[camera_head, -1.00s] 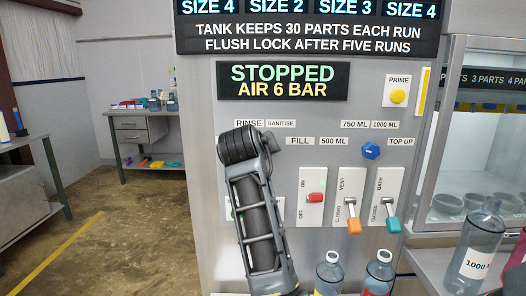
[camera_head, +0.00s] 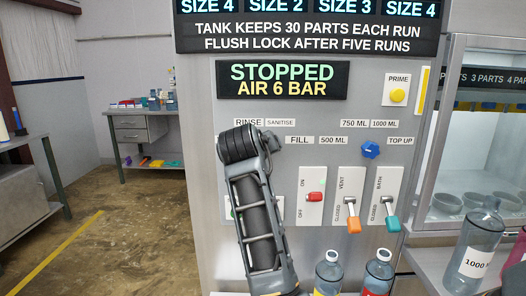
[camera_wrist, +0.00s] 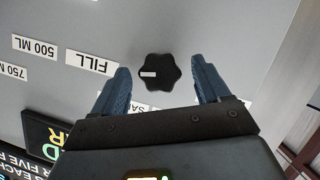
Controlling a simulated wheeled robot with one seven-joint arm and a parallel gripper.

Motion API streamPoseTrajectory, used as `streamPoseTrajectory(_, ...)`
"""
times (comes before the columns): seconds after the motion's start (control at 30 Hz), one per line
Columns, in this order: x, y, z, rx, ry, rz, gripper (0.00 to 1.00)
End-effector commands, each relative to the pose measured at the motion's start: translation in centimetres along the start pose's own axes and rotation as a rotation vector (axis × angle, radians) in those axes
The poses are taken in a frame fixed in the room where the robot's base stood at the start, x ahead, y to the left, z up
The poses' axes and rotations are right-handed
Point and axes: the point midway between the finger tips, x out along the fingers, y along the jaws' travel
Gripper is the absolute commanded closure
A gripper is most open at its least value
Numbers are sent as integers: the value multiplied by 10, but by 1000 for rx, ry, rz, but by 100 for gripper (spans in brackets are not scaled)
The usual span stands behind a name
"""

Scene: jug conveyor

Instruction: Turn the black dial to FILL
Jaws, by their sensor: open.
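The black dial (camera_wrist: 158,72) is a lobed knob on the grey panel in the wrist view. A white mark on it lies on its left side, roughly toward the FILL label (camera_wrist: 90,62). My gripper (camera_wrist: 160,67) is open, with one blue finger on each side of the dial and visible gaps between. I cannot tell how far the fingertips are from the panel. In the head view my arm hides the dial, and the FILL label (camera_head: 299,140) shows to the right of the arm.
The 500 ML label (camera_wrist: 36,47) is beyond FILL. A blue knob (camera_head: 370,150), red switch (camera_head: 316,197), orange lever (camera_head: 354,225) and teal lever (camera_head: 393,223) are on the panel right of my arm. Bottles (camera_head: 328,272) stand below. The display (camera_head: 282,80) reads STOPPED.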

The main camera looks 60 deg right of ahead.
Motion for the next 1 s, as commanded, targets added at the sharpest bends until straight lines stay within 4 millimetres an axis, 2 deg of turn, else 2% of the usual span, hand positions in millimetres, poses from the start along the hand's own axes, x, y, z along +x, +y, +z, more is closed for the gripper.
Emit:
streamPoseTrajectory(0.5,-69,-1,1,0,0,-1,24)
streamPoseTrajectory(0.67,-76,0,1,0,-1,0,24)
streamPoseTrajectory(1.0,-77,0,1,-1,-1,0,24)
